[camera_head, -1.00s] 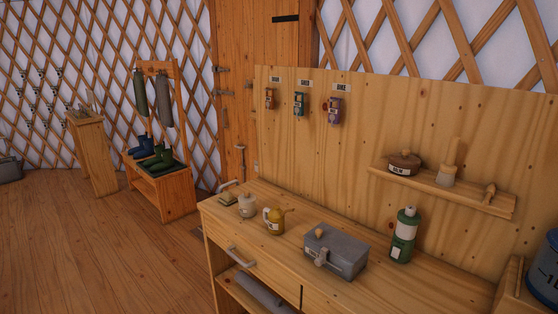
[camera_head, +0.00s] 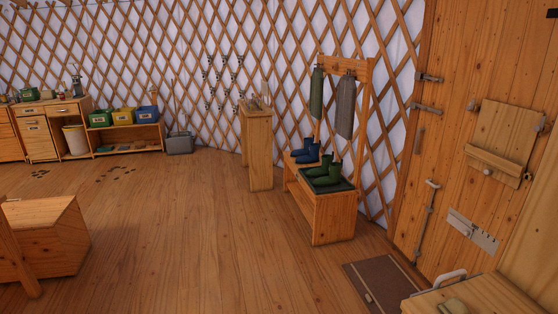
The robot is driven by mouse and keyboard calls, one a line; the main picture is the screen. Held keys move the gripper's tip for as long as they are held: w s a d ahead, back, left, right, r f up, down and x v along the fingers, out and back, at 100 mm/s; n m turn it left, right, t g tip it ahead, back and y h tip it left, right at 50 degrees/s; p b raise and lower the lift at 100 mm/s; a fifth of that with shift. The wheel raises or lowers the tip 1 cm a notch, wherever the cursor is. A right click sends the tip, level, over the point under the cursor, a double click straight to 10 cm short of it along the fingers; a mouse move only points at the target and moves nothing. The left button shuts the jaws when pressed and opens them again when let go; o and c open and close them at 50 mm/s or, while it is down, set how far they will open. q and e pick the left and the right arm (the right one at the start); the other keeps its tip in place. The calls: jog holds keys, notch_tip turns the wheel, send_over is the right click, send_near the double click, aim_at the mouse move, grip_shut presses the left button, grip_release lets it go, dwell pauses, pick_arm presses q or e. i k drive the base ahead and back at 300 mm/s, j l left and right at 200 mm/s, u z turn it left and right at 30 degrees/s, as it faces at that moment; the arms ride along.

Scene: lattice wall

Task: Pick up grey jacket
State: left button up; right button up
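A grey jacket-like garment (camera_head: 346,106) hangs from the upper bar of a wooden rack (camera_head: 366,140) in the middle right of the head view. A dark green garment (camera_head: 317,93) hangs beside it on the left. Both hang above the rack's bench, apart from the boots below. Neither of my grippers shows in the view, and the rack stands some way off across the floor.
Blue boots (camera_head: 307,152) and green boots (camera_head: 325,174) sit on the rack's bench. A narrow wooden stand (camera_head: 257,150) is left of it. A doormat (camera_head: 383,284) lies before the door (camera_head: 440,150). A wooden box (camera_head: 45,240) stands left. The middle floor is clear.

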aim_at(344, 117)
jog(key=i+u, duration=0.1)
jog(key=i, duration=1.75)
jog(key=i+z, duration=0.15)
jog(key=i, duration=0.3)
jog(key=i+j+z, duration=0.1)
jog(key=i, duration=0.35)
jog(key=i+j+z, duration=0.15)
jog(key=i, duration=0.25)
jog(key=i+j+z, duration=0.1)
jog(key=i, duration=0.35)
